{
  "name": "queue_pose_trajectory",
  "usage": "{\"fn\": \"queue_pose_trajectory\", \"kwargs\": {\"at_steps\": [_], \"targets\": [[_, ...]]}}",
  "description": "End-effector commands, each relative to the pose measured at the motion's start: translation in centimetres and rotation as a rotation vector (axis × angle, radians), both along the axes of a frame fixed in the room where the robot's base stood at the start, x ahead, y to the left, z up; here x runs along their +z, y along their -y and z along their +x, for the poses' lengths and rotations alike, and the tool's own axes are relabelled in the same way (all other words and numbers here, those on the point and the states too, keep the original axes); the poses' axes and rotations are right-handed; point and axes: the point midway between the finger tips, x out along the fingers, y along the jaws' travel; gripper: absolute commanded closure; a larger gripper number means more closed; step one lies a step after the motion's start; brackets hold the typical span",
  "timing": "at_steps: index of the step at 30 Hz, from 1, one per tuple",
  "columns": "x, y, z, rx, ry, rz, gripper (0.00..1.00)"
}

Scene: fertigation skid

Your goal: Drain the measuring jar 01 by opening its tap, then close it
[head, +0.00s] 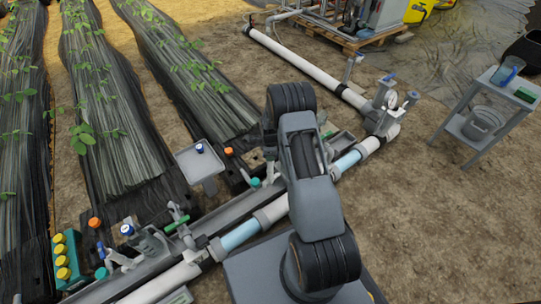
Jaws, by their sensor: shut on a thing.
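My arm stands in the middle of the head view and bends over the pipe line. My gripper (268,152) shows only as a dark sliver at the arm's left edge, low over the beds' near ends. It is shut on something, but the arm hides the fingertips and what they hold. I cannot make out measuring jar 01 or its tap for certain, nor any number on a jar. A small clear vessel (152,243) stands at the lower left, close to a green-handled valve (177,223). A green knob (255,182) shows just left of my arm.
A white pipe (310,70) runs behind, and a pipe with clear bluish sections (240,235) crosses under my arm. A grey tray (190,168) holds a blue-capped bottle (200,148). A side table (510,90) stands right. Bare soil (430,210) is free.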

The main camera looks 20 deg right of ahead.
Motion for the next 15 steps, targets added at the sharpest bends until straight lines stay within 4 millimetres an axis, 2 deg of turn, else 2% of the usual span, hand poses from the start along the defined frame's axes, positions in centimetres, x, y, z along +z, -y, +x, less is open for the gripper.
{"fn": "queue_pose_trajectory", "kwargs": {"at_steps": [15], "targets": [[-0.04,-0.01,-0.03,-0.879,-0.001,0.0,1.0]]}}
